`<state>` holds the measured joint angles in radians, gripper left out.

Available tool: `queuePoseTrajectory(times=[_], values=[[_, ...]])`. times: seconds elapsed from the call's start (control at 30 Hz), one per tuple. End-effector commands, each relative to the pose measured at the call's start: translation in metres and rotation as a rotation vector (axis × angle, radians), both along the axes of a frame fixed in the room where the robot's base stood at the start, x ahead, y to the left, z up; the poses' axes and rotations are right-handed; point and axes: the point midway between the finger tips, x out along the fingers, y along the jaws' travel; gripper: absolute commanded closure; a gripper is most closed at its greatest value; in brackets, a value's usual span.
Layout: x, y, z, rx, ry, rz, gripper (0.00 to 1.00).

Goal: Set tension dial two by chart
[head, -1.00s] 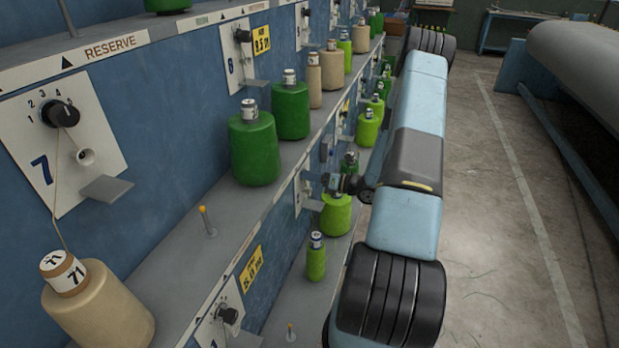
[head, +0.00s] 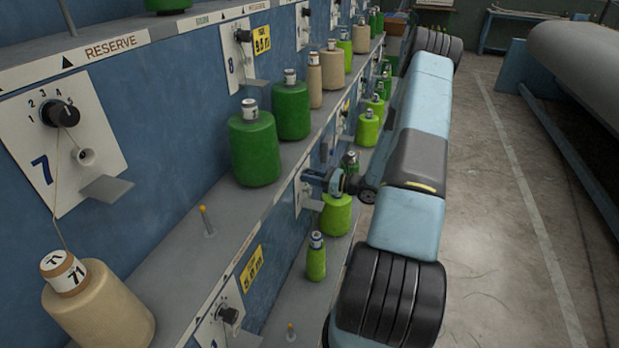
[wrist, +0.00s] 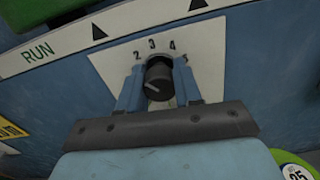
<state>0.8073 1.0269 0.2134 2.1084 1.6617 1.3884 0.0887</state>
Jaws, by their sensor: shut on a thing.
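My gripper (wrist: 159,88) is shut on a dark round dial knob (wrist: 159,76) in the wrist view, one blue finger on each side. The knob sits on a white plate (wrist: 208,50) with 2, 3 and 4 readable above it; the other numbers are hidden or unclear. A pale mark shows on the knob's lower left face. In the head view my gripper (head: 318,181) reaches the lower row of the blue rack from the right, and the knob it holds is hidden. I cannot read this dial's own number, and no chart is recognisable.
A RUN label (wrist: 38,53) is left of the plate. In the head view, dial 7 (head: 61,113) and dial 8 (head: 243,36) are on the upper row. Green yarn cones (head: 336,213) stand close below my gripper. The floor (head: 490,220) at right is clear.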

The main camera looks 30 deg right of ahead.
Motion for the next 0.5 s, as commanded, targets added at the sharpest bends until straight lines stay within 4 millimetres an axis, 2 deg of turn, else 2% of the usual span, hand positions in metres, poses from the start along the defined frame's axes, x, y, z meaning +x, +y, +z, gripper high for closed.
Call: queuePoseTrajectory(times=[0.33, 0.37, 0.5], values=[[-0.0004, -0.0034, -0.0007, -0.005, -0.001, -0.006, 0.96], [-0.0005, -0.0035, -0.0007, -0.005, -0.001, -0.006, 0.65], [-0.0004, -0.0029, -0.0006, -0.004, 0.000, -0.005, 0.52]])
